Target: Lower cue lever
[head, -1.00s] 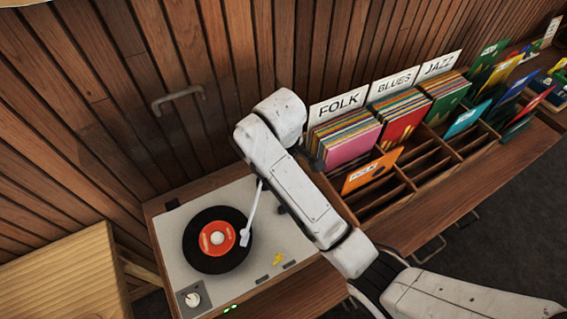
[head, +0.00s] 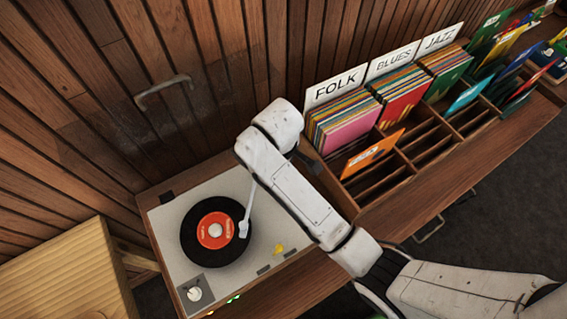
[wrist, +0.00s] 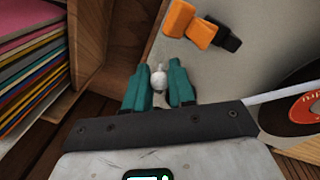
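The turntable (head: 200,190) stands at left in the head view, with a black record with an orange label (head: 216,231) on its platter. The white tonearm (head: 248,205) reaches over the record; I cannot tell whether it touches. A small yellow piece (head: 278,249), perhaps the cue lever, is on the front right of the deck; in the wrist view orange pieces (wrist: 190,25) show beside a black block. My gripper (wrist: 160,72) has teal fingers set apart, with a pale round knob (wrist: 158,79) showing between them. The arm hides my gripper in the head view.
Record bins (head: 410,150) with Folk, Blues and Jazz signs stand right of the turntable, close to my arm. A wooden stool or table (head: 65,280) is at lower left. The slatted wall (head: 230,60) is behind.

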